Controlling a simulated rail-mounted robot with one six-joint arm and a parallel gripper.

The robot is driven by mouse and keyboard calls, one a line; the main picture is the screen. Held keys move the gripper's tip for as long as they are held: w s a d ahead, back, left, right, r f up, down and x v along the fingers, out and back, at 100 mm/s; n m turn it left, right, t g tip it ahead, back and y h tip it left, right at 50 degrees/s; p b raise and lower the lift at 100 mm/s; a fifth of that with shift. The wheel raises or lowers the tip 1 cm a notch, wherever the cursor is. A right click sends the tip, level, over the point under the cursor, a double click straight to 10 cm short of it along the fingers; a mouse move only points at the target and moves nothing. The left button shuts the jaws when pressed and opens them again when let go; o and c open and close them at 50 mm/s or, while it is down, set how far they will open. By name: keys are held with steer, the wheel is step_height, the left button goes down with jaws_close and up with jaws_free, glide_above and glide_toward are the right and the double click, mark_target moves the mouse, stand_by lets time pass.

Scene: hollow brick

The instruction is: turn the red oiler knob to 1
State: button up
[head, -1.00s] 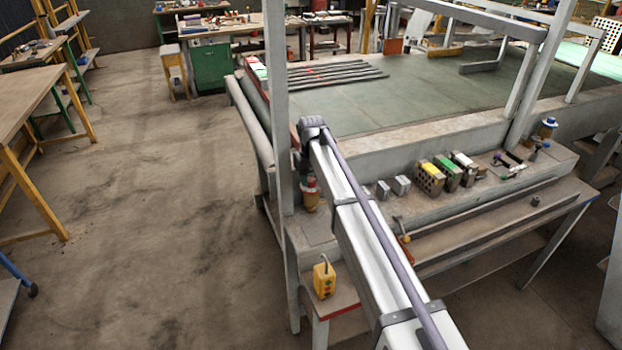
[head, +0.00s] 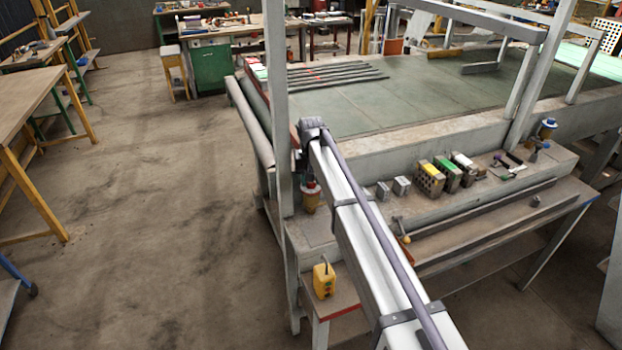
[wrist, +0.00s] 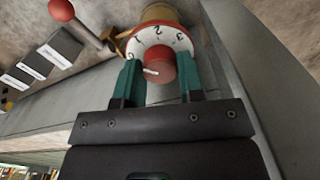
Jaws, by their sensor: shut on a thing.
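The red oiler knob (wrist: 160,68) sits in the middle of a white numbered dial (wrist: 148,47) in the wrist view. My gripper (wrist: 160,80) has its green fingers on either side of the knob, shut on it. A pale pointer mark on the knob points left, toward the low end of the scale near the 0; its exact reading is hard to tell. The numbers 1, 2 and 3 run along the dial's far rim. In the head view the oiler (head: 311,198) stands at the left end of the machine ledge, small beside my arm, and the fingers are hard to make out.
A post (head: 279,110) rises close to the oiler's left. A red ball-topped lever (wrist: 62,10) is near the dial. A second oiler (head: 547,129) stands far right.

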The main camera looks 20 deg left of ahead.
steer(key=shift+m, duration=2.2)
steer(key=o, duration=0.9)
step_height(320, 180, up, 11)
steer(key=p, duration=1.1)
steer(key=shift+f, duration=0.1)
